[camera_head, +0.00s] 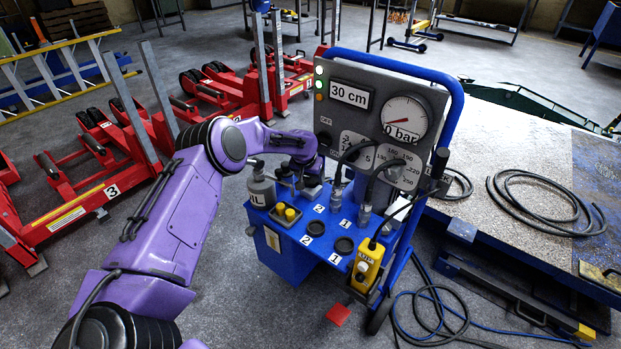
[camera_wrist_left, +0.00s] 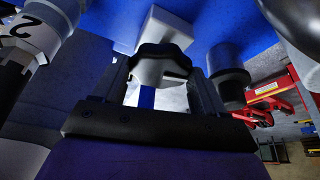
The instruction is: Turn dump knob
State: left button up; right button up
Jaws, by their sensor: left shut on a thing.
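The dump knob (camera_wrist_left: 162,58) is a black lobed knob on a pale fitting in the left wrist view. It sits between the two fingers of my left gripper (camera_wrist_left: 163,90), which is shut on it. In the head view my left gripper (camera_head: 312,178) is at the blue trolley's top, just below the left part of the grey gauge panel (camera_head: 340,122). There the wrist hides most of the fingers, and I cannot make out the knob. The panel reads 30 cm and its round gauge (camera_head: 404,119) reads 0 bar. My right gripper is out of view.
A grey bottle (camera_head: 261,190) and a yellow button (camera_head: 290,214) are beside my left arm on the blue trolley (camera_head: 285,250). Hoses and a yellow control box (camera_head: 367,265) are at its right. Red jacks (camera_head: 100,170) stand at left; a hose coil (camera_head: 545,200) lies right.

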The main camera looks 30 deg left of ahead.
pick_arm(q)
jog(key=shift+a+m+h+b, duration=0.15)
jog(key=shift+m+h+b, duration=0.85)
jog(key=shift+m, duration=1)
jog(key=o, duration=1)
jog(key=shift+o, duration=0.2)
jog(key=d+v, duration=0.1)
jog(key=v, duration=0.9)
jog(key=shift+s+a+r, duration=0.2)
jog(key=shift+a+r, duration=0.1)
jog(key=shift+a, duration=0.05)
